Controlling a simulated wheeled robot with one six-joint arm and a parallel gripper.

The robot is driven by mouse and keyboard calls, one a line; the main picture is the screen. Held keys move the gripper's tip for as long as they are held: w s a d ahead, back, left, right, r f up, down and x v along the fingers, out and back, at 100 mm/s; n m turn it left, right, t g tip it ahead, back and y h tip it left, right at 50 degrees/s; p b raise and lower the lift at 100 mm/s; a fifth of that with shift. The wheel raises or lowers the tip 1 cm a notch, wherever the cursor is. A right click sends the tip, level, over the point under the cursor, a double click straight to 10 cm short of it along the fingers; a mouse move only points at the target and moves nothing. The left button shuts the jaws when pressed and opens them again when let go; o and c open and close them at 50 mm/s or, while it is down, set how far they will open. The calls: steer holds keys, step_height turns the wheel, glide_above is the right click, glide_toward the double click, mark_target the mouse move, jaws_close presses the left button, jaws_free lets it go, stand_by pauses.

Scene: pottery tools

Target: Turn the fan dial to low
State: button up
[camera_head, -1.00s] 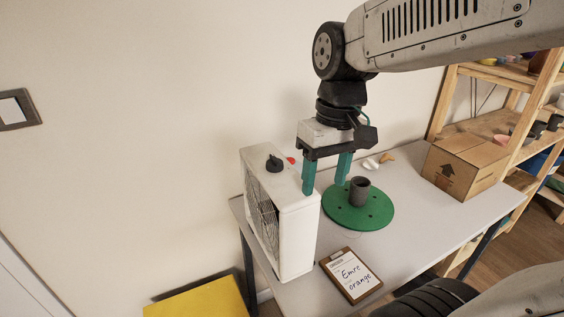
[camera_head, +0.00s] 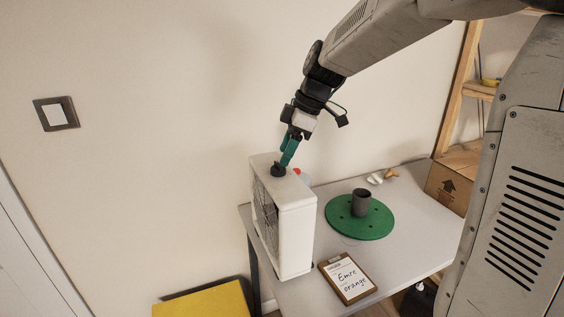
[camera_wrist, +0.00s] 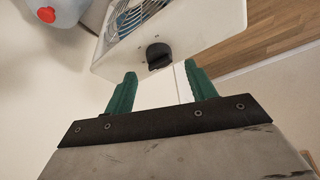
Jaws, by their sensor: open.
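The white fan heater (camera_head: 290,215) stands upright at the left end of the table, its grille facing left. Its black dial (camera_head: 278,170) sits on the top face. In the wrist view the dial (camera_wrist: 158,55) lies beyond the fingertips, roughly centred between them, with a gap left. My gripper (camera_head: 286,162) is over the fan's top with its green fingers pointing down at the dial. In the wrist view my gripper (camera_wrist: 158,75) is open and empty. The dial's setting marks are too small to read.
A green disc (camera_head: 340,222) with a dark cup (camera_head: 361,202) stands right of the fan. A clipboard (camera_head: 346,276) lies at the front edge. A cardboard box (camera_head: 447,187) is at the right. A red-capped bottle (camera_wrist: 46,15) shows behind the fan.

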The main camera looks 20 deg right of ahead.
mark_target(278, 168)
steer(key=shift+x, duration=1.95)
steer(key=c, duration=1)
steer(key=shift+o, duration=0.2)
